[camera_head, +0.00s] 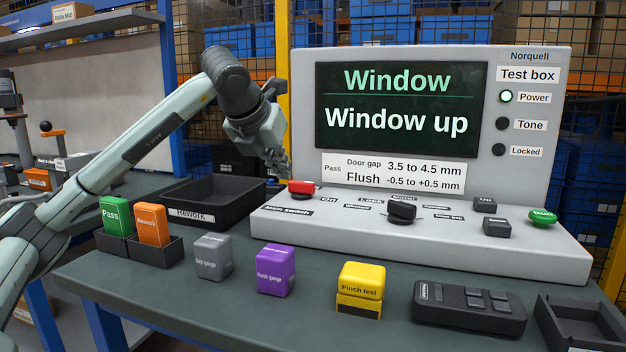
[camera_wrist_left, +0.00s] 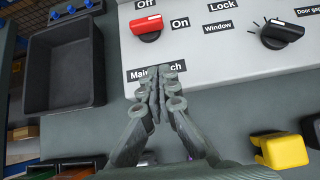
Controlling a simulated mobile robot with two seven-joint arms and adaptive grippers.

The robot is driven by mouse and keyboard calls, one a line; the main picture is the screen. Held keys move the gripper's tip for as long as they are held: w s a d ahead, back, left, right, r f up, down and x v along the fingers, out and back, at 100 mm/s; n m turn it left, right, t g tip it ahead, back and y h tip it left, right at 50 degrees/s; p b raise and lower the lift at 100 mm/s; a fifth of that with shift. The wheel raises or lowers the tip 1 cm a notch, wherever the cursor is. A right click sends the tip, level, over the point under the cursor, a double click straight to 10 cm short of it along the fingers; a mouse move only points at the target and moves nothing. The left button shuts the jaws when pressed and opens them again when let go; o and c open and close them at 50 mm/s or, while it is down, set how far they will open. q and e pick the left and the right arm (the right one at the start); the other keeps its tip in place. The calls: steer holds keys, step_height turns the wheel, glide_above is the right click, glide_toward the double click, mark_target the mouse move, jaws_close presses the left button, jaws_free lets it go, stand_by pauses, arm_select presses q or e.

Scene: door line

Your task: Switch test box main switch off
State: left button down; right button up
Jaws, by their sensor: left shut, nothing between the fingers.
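The test box (camera_head: 430,125) stands at the back of the bench with a sloped control panel. Its main switch, a red rotary knob (camera_head: 301,188), is at the panel's left end. In the left wrist view the red knob (camera_wrist_left: 147,27) sits between the Off and On labels; I cannot tell for certain which its pointer faces. The Power lamp (camera_head: 506,97) is lit green.
A black Rework tray (camera_head: 215,222) lies left of the panel. A black selector knob (camera_head: 402,209), dark buttons and a green button (camera_head: 543,216) are further right. Gauge blocks, a yellow pinch test block (camera_head: 361,281) and a remote (camera_head: 470,305) line the front.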

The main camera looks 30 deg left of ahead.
mark_target(309, 193)
arm_select(q)
steer(key=x, duration=1)
steer(key=shift+w+p, duration=0.1)
steer(key=shift+p, duration=0.3)
steer(key=shift+w+a+r+p, duration=0.1)
steer(key=shift+w+p, duration=0.1)
steer(key=shift+w, duration=0.4)
steer(key=shift+w+a+r+p, duration=0.1)
steer(key=shift+w+a+p, duration=0.1)
steer(key=shift+w, duration=0.4)
steer(key=shift+w+a+f, duration=0.1)
steer(key=shift+w+a, duration=0.05)
steer(key=shift+w, duration=0.5)
arm_select(e)
steer(key=shift+w+a+f, duration=0.1)
steer(key=shift+a+f, duration=0.05)
steer(key=shift+f, duration=1.95)
steer(key=shift+w+r, duration=0.1)
steer(key=shift+r, duration=0.1)
arm_select(q)
steer(key=shift+w, duration=0.1)
steer(key=shift+d, duration=0.2)
arm_select(e)
steer(key=shift+w+d+r, duration=0.1)
steer(key=shift+d+r, duration=0.05)
steer(key=shift+d, duration=0.05)
